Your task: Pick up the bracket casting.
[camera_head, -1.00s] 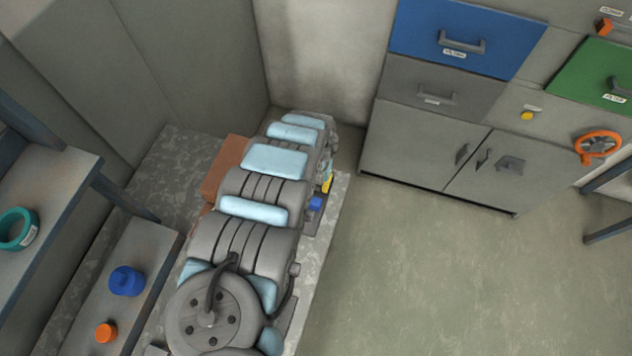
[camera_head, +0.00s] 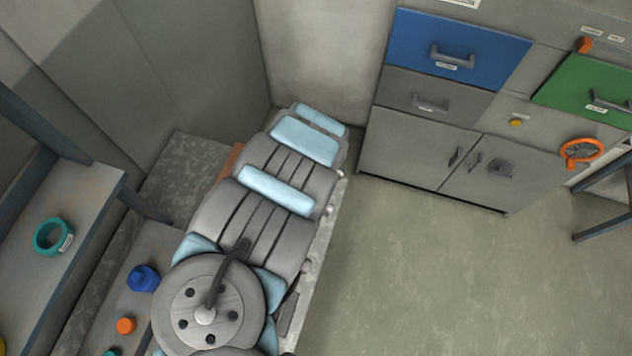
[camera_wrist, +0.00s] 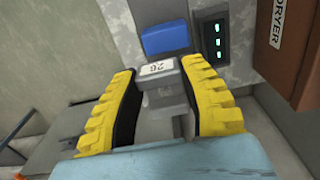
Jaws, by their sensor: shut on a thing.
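In the wrist view the yellow-padded fingers of my gripper (camera_wrist: 160,70) are shut on a grey block-like part, the bracket casting (camera_wrist: 168,92), one finger on each side. It has a white label reading 26 on its top end. Its lower part is partly hidden between the fingers and behind my wrist. I cannot tell whether it touches the surface below. In the head view my arm hides the gripper and the casting.
A blue block (camera_wrist: 166,38) and a dark panel with green lights (camera_wrist: 216,44) lie just beyond the fingertips. A brown box labelled DRYER (camera_wrist: 290,50) is at the right.

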